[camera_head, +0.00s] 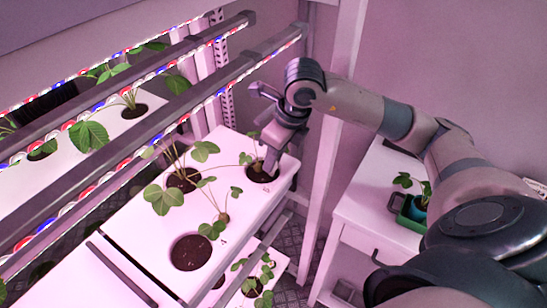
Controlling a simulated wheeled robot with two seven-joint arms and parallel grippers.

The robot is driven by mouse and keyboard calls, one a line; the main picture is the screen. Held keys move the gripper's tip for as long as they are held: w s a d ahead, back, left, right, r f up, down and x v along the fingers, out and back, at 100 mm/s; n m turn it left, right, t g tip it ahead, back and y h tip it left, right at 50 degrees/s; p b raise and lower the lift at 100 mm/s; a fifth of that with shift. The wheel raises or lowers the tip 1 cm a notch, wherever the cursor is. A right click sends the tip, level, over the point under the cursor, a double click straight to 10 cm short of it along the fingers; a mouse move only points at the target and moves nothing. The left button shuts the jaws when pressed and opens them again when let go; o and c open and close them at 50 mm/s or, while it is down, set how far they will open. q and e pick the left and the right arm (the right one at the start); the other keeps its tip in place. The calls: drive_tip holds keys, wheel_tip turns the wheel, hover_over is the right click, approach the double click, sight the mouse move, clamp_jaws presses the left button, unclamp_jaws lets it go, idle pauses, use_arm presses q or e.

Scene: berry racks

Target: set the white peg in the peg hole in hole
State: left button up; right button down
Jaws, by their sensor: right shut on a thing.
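My right gripper (273,146) reaches in from the right over the far right end of the white planting rack (236,150). It is shut on a small pale piece, which looks like the white peg (270,161); the fingers hide much of it. The peg's lower end is at or just above a round dark hole (262,175) in the rack top, beside a seedling. I cannot tell whether the peg is in the hole or only in front of it. My left gripper is not in view.
More dark soil holes, one large (190,252), and leafy plants (163,198) sit to the left. Grey light bars (150,115) cross above the rack. A white post (327,150) stands close to my right arm. A green pot (410,216) stands on a white side table (365,210).

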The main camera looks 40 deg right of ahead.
drive_tip(key=shift+b, duration=0.65)
idle(1.2)
drive_tip(key=shift+f+b, duration=1.4)
drive_tip(key=shift+b, duration=0.25)
drive_tip(key=c, duration=1.5)
unclamp_jaws()
drive_tip(key=shift+o, duration=0.6)
drive_tip(key=shift+o, duration=1.4)
drive_tip(key=shift+r, duration=0.15)
drive_tip(key=shift+r+p, duration=1.5)
drive_tip(key=shift+r, duration=1.4)
